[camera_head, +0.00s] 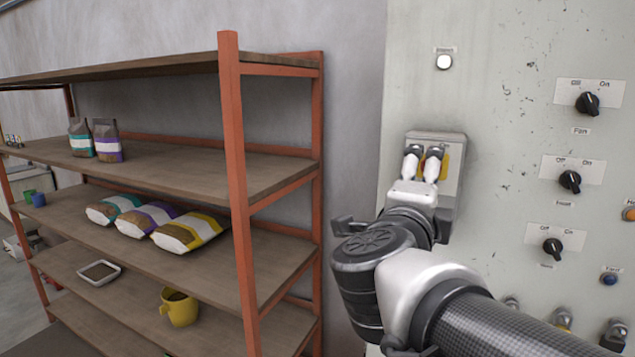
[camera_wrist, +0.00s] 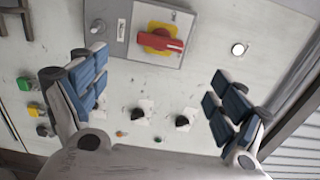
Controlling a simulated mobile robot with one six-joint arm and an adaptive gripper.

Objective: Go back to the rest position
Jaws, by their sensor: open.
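My gripper (camera_head: 423,165) is in front of the grey switch box on the pale machine panel in the head view. In the wrist view my gripper (camera_wrist: 158,100) is open, with its blue-padded fingers wide apart and nothing between them. The grey switch box (camera_wrist: 184,56) has a red rotary handle (camera_wrist: 153,41) on a yellow plate. The handle lies ahead of the fingers, apart from them. In the head view my gripper hides most of the handle, and only some of the yellow plate shows.
The panel (camera_head: 500,110) carries black knobs (camera_head: 587,103) at the right and a round white light (camera_head: 444,62) above the box. At the left, a wooden shelf rack (camera_head: 232,150) with orange posts holds bags (camera_head: 188,231) and a yellow pot (camera_head: 179,307).

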